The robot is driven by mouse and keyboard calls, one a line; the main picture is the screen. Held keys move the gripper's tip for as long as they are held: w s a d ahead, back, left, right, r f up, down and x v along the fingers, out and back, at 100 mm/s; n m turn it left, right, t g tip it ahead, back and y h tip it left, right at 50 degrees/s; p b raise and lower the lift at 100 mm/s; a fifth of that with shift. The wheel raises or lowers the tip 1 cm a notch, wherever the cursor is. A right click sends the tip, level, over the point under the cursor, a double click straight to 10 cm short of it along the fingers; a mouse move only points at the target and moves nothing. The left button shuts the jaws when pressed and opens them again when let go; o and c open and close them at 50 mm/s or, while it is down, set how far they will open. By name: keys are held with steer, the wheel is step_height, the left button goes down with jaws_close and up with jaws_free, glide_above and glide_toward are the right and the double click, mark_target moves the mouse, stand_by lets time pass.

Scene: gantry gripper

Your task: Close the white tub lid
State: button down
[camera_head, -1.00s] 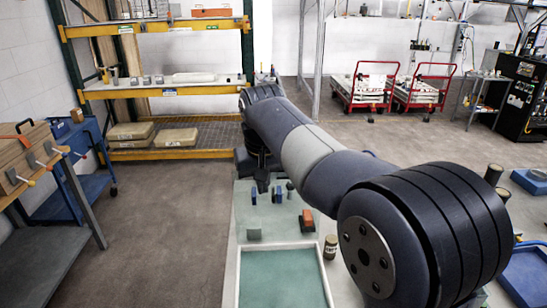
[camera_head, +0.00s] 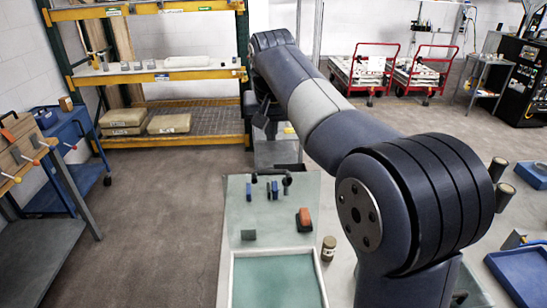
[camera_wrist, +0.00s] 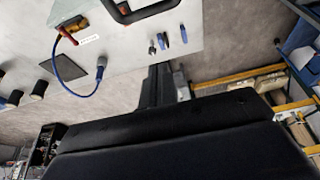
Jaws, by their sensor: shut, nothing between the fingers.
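No white tub or lid can be made out for certain in either view. In the head view my arm reaches across the right half and hides part of the bench. My gripper does not show there. In the wrist view a large dark surface fills the lower half, and I cannot make out my fingers. The wrist view also shows a pale worktop (camera_wrist: 215,35) with a black loop-shaped handle at its top edge, partly cut off.
A white-rimmed tray with a teal floor (camera_head: 278,282) is on the bench, near an orange-and-dark block (camera_head: 304,220) and a small brown jar (camera_head: 328,248). A yellow rack (camera_head: 190,142) stands behind. A blue cable (camera_wrist: 80,88) lies on the worktop.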

step_height(320, 180, down, 8)
steer(key=s+p, duration=0.1)
steer(key=p, duration=0.1)
steer(key=shift+s+r, duration=0.15)
steer(key=shift+r, duration=0.1)
stand_by(0.5)
steer(key=shift+s+d+t+b, duration=0.1)
steer(key=shift+s+t+b, duration=0.25)
steer(key=shift+b, duration=0.35)
steer(key=shift+s+r, duration=0.15)
steer(key=shift+s, duration=0.1)
steer(key=shift+t+b, duration=0.35)
steer(key=shift+t, duration=0.1)
